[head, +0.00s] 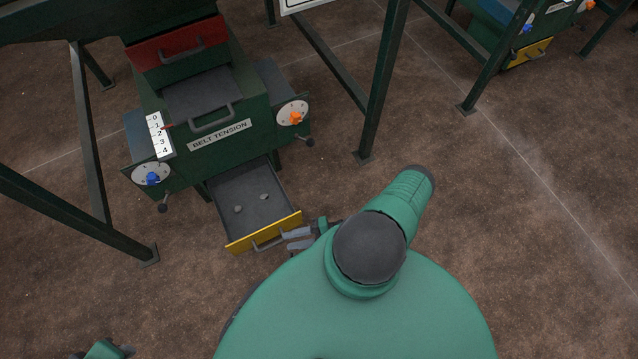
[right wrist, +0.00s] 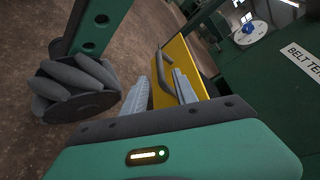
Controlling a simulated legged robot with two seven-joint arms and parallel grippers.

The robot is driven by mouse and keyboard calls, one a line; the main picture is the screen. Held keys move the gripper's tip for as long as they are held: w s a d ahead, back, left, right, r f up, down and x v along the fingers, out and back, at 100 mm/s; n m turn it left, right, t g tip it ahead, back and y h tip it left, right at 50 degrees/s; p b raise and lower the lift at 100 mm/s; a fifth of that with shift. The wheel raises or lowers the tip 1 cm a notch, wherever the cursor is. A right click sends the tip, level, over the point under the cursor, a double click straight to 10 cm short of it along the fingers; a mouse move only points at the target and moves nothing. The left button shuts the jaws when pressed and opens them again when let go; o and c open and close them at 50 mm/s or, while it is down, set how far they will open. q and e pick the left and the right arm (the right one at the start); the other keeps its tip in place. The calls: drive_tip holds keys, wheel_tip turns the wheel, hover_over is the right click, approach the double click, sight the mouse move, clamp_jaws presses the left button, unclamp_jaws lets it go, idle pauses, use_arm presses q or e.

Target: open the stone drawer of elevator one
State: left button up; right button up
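The stone drawer (head: 254,205) under the green machine is pulled out, with its yellow front (head: 264,233) toward me. Two small grey stones lie inside it. Its dark handle (head: 268,241) also shows in the right wrist view (right wrist: 164,73). My right gripper (head: 297,238) is at the right end of the yellow front. In the right wrist view its two grey fingers (right wrist: 162,85) are apart, with the handle close by their tips; I cannot tell whether they touch it. My left gripper (head: 105,350) shows only partly at the bottom left edge, and its fingers are unclear.
Above the drawer are a BELT TENSION label (head: 219,135), a red-fronted drawer (head: 178,47), a blue knob (head: 152,178) and an orange knob (head: 296,118). Green frame legs (head: 385,80) stand on both sides. Brown floor at the right is clear. Another machine stands at the top right.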

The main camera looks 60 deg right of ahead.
drive_tip(key=v, duration=0.9)
drive_tip(key=shift+s+d+p, duration=0.2)
drive_tip(key=shift+p, duration=0.25)
drive_tip(key=shift+r, duration=0.1)
